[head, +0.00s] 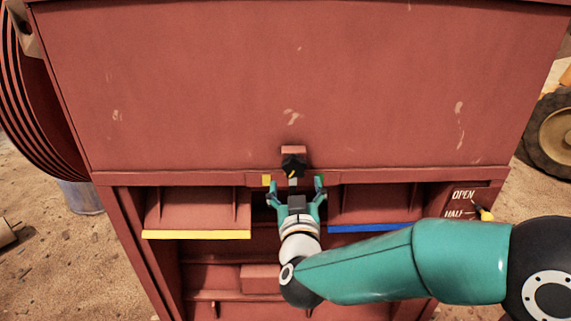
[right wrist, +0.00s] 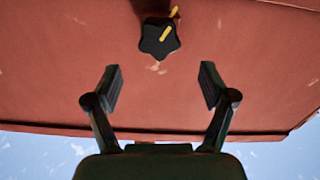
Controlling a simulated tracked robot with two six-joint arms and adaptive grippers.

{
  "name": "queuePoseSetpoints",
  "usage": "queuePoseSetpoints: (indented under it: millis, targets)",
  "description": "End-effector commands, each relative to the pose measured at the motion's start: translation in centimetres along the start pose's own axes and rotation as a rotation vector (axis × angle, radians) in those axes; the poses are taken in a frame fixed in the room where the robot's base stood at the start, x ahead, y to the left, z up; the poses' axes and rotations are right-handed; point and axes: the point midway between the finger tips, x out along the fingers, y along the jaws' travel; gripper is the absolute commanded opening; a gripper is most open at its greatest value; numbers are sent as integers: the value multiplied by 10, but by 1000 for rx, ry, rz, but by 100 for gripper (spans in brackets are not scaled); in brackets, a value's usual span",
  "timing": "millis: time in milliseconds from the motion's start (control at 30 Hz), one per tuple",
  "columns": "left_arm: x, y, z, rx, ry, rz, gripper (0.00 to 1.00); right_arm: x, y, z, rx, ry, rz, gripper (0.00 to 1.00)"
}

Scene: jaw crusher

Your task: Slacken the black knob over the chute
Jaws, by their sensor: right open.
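The black knob (head: 293,164) sits on the red crusher front, above the middle chute opening. In the right wrist view the star-shaped knob (right wrist: 159,38) shows a yellow mark on its face and a second yellow mark beside its rim. My right gripper (head: 296,186) is open and just below the knob in the head view. In the right wrist view its two spread fingers (right wrist: 161,83) point toward the knob, with nothing between them; the knob lies beyond the fingertips. My left gripper is not in view.
A yellow-edged flap (head: 197,235) is left of the gripper and a blue-edged flap (head: 370,228) right of it. A small yellow-tipped lever (head: 486,214) stands by the OPEN and HALF labels. A ribbed wheel (head: 35,110) is at far left.

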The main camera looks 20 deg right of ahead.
Motion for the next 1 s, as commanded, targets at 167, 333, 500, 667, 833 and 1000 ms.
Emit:
queuePoseSetpoints:
  millis: [167,333,500,667,833,1000]
  targets:
    - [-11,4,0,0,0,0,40,39,1,-1,1,-2,3,82]
    - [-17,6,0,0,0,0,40,66,0,-1,1,-1,0,82]
    - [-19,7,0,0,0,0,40,80,0,0,1,-1,0,82]
    - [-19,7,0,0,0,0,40,84,-1,0,1,-1,-2,82]
    - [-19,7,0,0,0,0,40,84,-1,0,1,0,-2,82]
    - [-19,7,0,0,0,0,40,83,-1,0,1,0,-2,57]
